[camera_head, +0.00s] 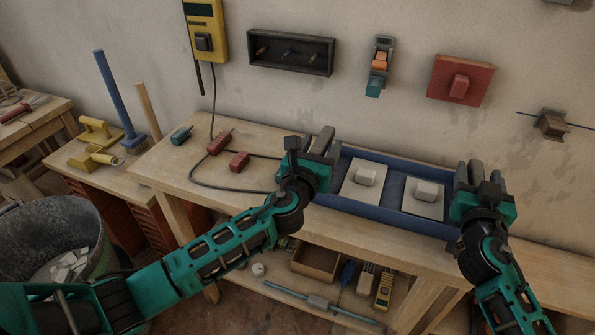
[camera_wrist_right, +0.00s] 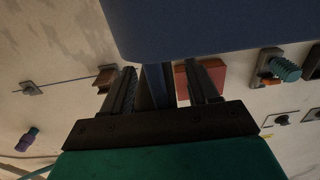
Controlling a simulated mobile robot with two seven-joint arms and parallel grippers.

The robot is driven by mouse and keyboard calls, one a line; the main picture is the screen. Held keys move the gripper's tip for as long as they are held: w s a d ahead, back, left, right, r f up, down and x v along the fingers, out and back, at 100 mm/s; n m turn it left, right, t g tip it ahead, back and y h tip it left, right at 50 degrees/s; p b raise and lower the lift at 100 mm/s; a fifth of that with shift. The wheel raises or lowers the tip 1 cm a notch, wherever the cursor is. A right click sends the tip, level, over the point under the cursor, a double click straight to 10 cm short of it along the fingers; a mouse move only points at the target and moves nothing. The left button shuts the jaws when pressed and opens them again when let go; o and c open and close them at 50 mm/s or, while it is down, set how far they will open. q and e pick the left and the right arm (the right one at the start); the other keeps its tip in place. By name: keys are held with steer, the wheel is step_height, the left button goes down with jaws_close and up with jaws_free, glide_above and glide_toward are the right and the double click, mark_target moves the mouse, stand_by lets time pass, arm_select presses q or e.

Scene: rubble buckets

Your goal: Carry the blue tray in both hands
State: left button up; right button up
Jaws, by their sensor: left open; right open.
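The blue tray (camera_head: 385,213) rests on the wooden workbench and holds two pale square plates, each with a pale block on top. My left gripper (camera_head: 322,145) is open at the tray's left end. My right gripper (camera_head: 468,175) is open at the tray's right end. In the right wrist view the tray (camera_wrist_right: 215,25) fills the top, and a narrow blue part of it shows between the open fingers of the right gripper (camera_wrist_right: 165,85). I cannot tell whether any finger touches the tray. My grippers hide both tray ends in the head view.
Red blocks (camera_head: 239,161) and a dark cable lie on the workbench (camera_head: 180,160) left of the tray. Switches and a dark peg box (camera_head: 290,52) hang on the wall behind. A lower shelf holds an open box (camera_head: 316,262) and tools. A rubble bucket (camera_head: 85,225) stands at left.

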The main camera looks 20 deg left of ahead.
arm_select(q)
steer(key=s, duration=1.1)
steer(key=shift+s+a, duration=0.1)
steer(key=shift+a, duration=0.05)
steer(key=shift+s, duration=0.4)
arm_select(e)
steer(key=shift+s, duration=0.1)
steer(key=s, duration=1.2)
steer(key=shift+a, duration=0.2)
